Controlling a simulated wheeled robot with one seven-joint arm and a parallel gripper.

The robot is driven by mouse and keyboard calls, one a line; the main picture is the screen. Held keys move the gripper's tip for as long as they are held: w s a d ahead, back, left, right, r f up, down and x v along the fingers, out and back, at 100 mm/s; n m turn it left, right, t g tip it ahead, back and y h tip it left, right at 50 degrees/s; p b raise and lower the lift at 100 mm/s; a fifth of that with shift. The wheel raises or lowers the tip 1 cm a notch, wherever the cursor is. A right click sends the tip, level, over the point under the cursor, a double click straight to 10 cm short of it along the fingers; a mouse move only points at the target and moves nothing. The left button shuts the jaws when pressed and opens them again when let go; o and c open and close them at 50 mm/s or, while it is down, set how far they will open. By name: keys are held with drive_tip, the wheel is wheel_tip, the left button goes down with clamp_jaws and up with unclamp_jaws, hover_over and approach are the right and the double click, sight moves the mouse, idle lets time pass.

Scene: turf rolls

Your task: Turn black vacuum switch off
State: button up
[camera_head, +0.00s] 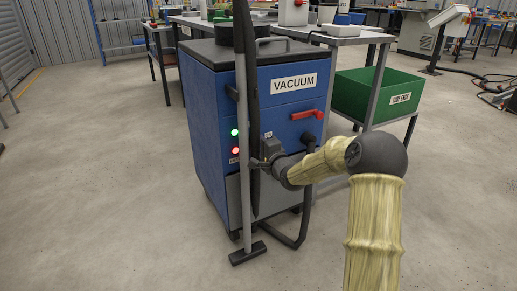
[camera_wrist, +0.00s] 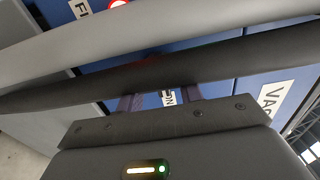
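The blue vacuum cabinet (camera_head: 210,125) stands at the middle, with a white VACUUM label (camera_head: 293,83) on its front. A green light (camera_head: 234,132) and a red light (camera_head: 235,151) glow on the front panel. My gripper (camera_head: 258,163) is close to the panel, right of the red light and behind the upright wand. In the wrist view its two dark fingers (camera_wrist: 158,99) stand apart, with a white ON label (camera_wrist: 168,97) showing between them. I cannot make out the black switch; it may be hidden by the gripper or hose.
The grey wand (camera_head: 243,130) and black hose (camera_head: 252,90) stand in front of the cabinet and cross the wrist view close up. A red handle (camera_head: 307,115) is on the cabinet front. A green bin (camera_head: 362,97) is at the right. The floor at left is clear.

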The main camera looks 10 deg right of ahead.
drive_tip(key=shift+w, duration=0.1)
clamp_jaws()
drive_tip(key=shift+r+n+p, duration=0.1)
drive_tip(key=shift+n+p, duration=0.3)
drive_tip(key=shift+p, duration=0.1)
drive_tip(key=n+p, duration=0.2)
drive_tip(key=n, duration=0.1)
drive_tip(key=shift+a+n+p, duration=0.1)
drive_tip(key=shift+n+p, duration=0.2)
drive_tip(key=n+p, duration=0.2)
drive_tip(key=n, duration=0.7)
drive_tip(key=shift+p, duration=0.4)
drive_tip(key=shift+f+n, duration=0.2)
drive_tip(key=shift+n, duration=2.1)
